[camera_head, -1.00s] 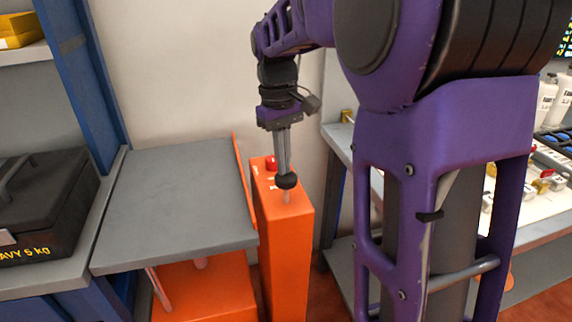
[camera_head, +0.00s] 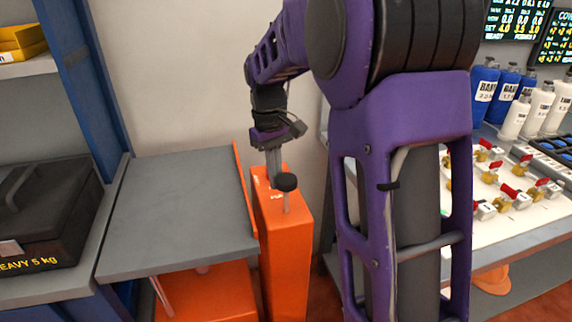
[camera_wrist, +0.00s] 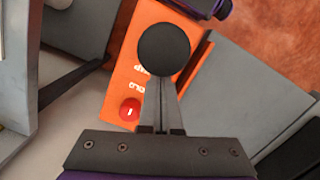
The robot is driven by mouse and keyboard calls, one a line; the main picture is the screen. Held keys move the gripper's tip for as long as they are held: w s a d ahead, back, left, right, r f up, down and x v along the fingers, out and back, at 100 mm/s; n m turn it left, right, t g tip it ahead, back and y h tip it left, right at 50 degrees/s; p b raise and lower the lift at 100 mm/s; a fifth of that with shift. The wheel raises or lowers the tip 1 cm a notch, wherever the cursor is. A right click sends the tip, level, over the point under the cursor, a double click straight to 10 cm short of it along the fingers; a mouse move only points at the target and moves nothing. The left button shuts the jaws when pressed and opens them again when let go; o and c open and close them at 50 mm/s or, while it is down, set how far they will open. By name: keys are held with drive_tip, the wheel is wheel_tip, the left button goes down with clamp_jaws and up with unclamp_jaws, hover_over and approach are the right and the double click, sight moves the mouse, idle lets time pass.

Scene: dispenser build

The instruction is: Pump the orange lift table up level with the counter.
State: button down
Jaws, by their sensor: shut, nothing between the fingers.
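The orange lift table has a flat grey top (camera_head: 175,215) and an orange base (camera_head: 215,292). Its top is empty and looks close in height to the grey counter (camera_head: 92,245) on its left; I cannot tell if they are exactly level. An orange post (camera_head: 285,255) stands at its right, with a black round pump knob (camera_head: 286,182) on a thin rod. The knob also shows in the wrist view (camera_wrist: 164,49). My gripper (camera_head: 275,175) is shut and empty, pointing down behind the knob. The knob hides its fingertips, so contact is unclear.
A black case (camera_head: 45,210) marked heavy 5 kg sits on the left counter. At the right, a bench (camera_head: 490,245) carries red-handled valves and several bottles (camera_head: 485,90). A blue upright (camera_head: 85,80) rises behind the left counter.

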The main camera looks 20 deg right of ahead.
wheel_tip(320, 180, up, 17)
drive_tip(key=w+p, duration=0.1)
drive_tip(key=p, duration=0.3)
drive_tip(key=shift+w+a+r, duration=0.15)
drive_tip(key=shift+w+a, duration=0.15)
drive_tip(key=shift+a, duration=0.05)
idle(0.4)
